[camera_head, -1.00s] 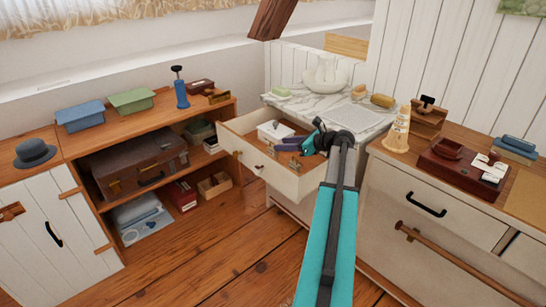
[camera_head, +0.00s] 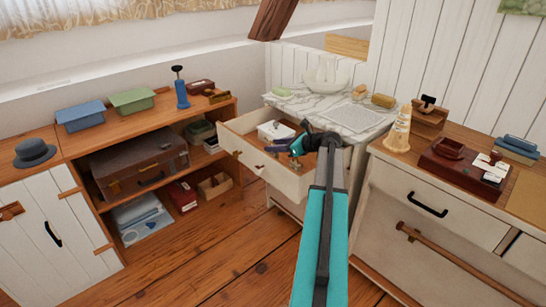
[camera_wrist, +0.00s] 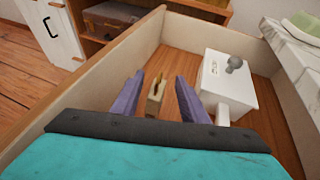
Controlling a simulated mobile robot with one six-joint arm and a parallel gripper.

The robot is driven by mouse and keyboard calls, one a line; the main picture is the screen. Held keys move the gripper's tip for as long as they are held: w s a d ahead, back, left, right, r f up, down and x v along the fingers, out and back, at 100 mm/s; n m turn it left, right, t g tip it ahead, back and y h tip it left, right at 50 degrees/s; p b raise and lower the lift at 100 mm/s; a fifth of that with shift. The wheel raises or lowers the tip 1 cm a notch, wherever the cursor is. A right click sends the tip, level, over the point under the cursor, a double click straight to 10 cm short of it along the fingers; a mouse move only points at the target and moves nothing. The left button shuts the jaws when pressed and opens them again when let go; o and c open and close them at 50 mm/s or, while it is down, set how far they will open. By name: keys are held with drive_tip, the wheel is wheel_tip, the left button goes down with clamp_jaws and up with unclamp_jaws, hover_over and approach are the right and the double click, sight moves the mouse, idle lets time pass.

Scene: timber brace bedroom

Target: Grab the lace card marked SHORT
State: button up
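The open drawer (camera_head: 262,173) of the marble-topped stand holds a small tan, card-like piece (camera_wrist: 155,100) with a notched top, seen in the wrist view. No lettering is readable on it, so I cannot tell whether it is marked SHORT. My gripper (camera_wrist: 158,98) is open, its two purple fingers on either side of this piece with gaps showing. It is reaching down into the drawer; in the head view my gripper (camera_head: 294,146) hides part of the drawer's inside. I cannot tell how far the fingertips are above the piece.
A white box (camera_wrist: 229,82) with a grey knob sits in the drawer, right of the fingers in the wrist view. The drawer walls enclose the space closely. The marble top (camera_head: 326,104) holds a bowl and soap-like blocks. A wooden shelf unit (camera_head: 165,112) stands left.

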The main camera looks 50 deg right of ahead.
clamp_jaws()
drive_tip(key=shift+r, duration=0.1)
idle(0.4)
wheel_tip(320, 180, up, 10)
drive_tip(key=p, duration=0.1)
idle(0.5)
idle(0.5)
